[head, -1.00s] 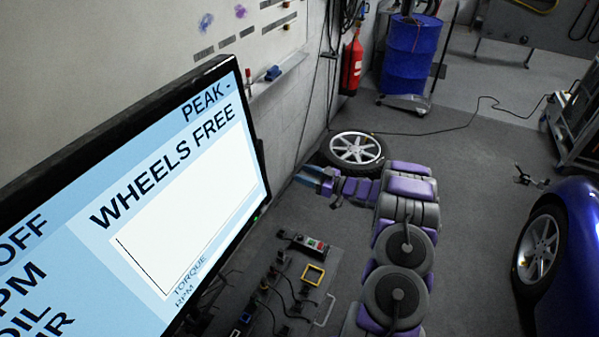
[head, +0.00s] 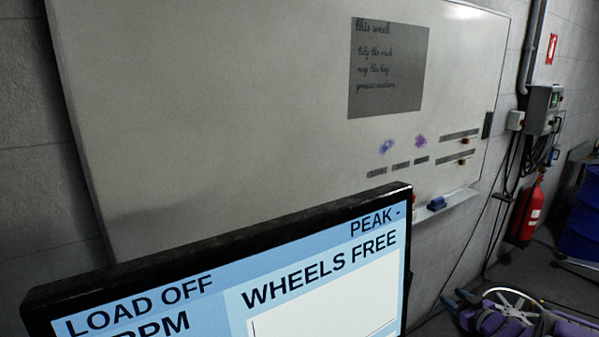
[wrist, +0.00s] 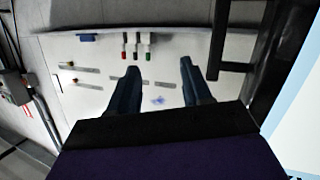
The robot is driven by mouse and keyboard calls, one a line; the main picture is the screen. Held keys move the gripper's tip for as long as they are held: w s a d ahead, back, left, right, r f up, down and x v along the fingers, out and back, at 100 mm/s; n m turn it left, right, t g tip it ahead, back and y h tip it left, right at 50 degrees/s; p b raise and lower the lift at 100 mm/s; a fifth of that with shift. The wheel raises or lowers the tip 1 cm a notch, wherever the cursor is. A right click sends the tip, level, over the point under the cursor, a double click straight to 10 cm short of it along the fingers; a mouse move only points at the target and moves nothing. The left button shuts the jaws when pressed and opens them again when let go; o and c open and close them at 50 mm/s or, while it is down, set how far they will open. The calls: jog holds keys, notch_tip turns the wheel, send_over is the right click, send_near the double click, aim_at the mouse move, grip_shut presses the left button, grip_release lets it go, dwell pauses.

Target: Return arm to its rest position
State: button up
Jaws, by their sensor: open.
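My gripper (wrist: 158,88) is open and empty in the wrist view, its two dark blue fingers spread apart. It faces the whiteboard, whose tray carries markers (wrist: 136,45) and a blue eraser (wrist: 87,38). In the head view my gripper (head: 460,298) shows small at the lower right, just right of the monitor's edge. My purple and grey arm (head: 510,322) is mostly cut off by the bottom of the picture. A wheel partly shows behind it.
A monitor (head: 180,292) reading "LOAD OFF" and "WHEELS FREE" fills the lower left. The whiteboard (head: 230,120) hangs on the wall behind. A fire extinguisher (head: 526,212) and a blue drum (head: 582,228) stand at the right, with some floor between them and my arm.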

notch_tip(320, 180, up, 8)
jog(key=s+a+m+g+h, duration=0.2)
jog(key=m+g+h, duration=0.1)
jog(key=h, duration=0.3)
jog(key=s+a+r+m+g+h+b, duration=0.1)
jog(key=s+a+r+m+g+h, duration=0.2)
jog(key=s+a, duration=0.45)
jog(key=s+a+g+y, duration=0.2)
jog(key=s+a, duration=0.6)
jog(key=s, duration=0.5)
jog(key=s+a+n+g+y+b, duration=0.1)
jog(key=s+a+g, duration=0.4)
jog(key=s, duration=0.9)
jog(key=s+a+f+g+y, duration=0.1)
jog(key=s+a+g+y, duration=0.1)
jog(key=s+a, duration=0.9)
jog(key=s+g, duration=0.1)
jog(key=s, duration=0.1)
jog(key=shift+s+n+y, duration=0.3)
jog(key=shift+s+y, duration=0.05)
jog(key=shift+y, duration=0.05)
jog(key=shift+f, duration=0.1)
jog(key=shift+c, duration=0.5)
jog(key=shift+d, duration=0.1)
